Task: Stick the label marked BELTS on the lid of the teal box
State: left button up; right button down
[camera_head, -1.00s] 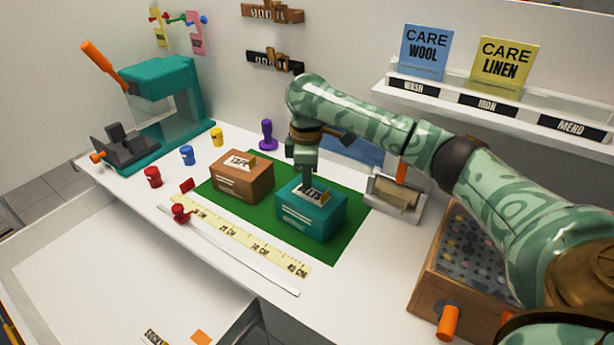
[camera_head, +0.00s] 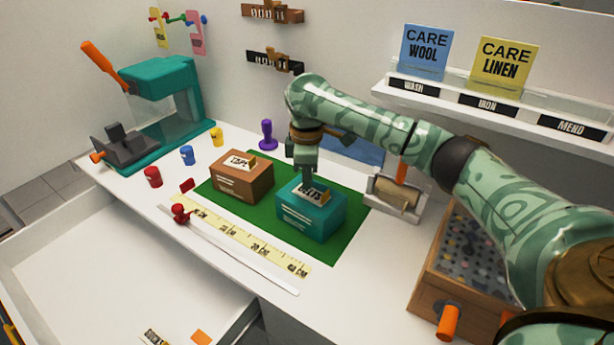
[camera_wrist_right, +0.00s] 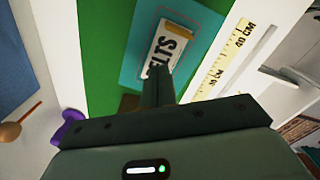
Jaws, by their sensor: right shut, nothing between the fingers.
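The teal box (camera_head: 311,222) stands on the green mat (camera_head: 342,245). The white label marked BELTS (camera_head: 312,192) lies on its lid, with a yellowish strip along one edge. In the right wrist view the label (camera_wrist_right: 170,45) shows on the teal lid (camera_wrist_right: 206,22), its first letter hidden by my fingers. My right gripper (camera_head: 309,176) is shut and empty, pointing down at the label. Its fingertips (camera_wrist_right: 157,72) are at the label's edge; I cannot tell whether they touch it. My left gripper is not in view.
A brown box (camera_head: 240,182) with a TAPE label stands left of the teal box. A yellow ruler strip (camera_head: 245,240) lies in front. A wooden case (camera_head: 455,265) and a tape dispenser (camera_head: 398,196) stand at right. A purple stamp (camera_head: 267,135) stands behind.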

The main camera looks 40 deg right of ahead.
jog(key=shift+f, duration=0.8)
dwell(0.4)
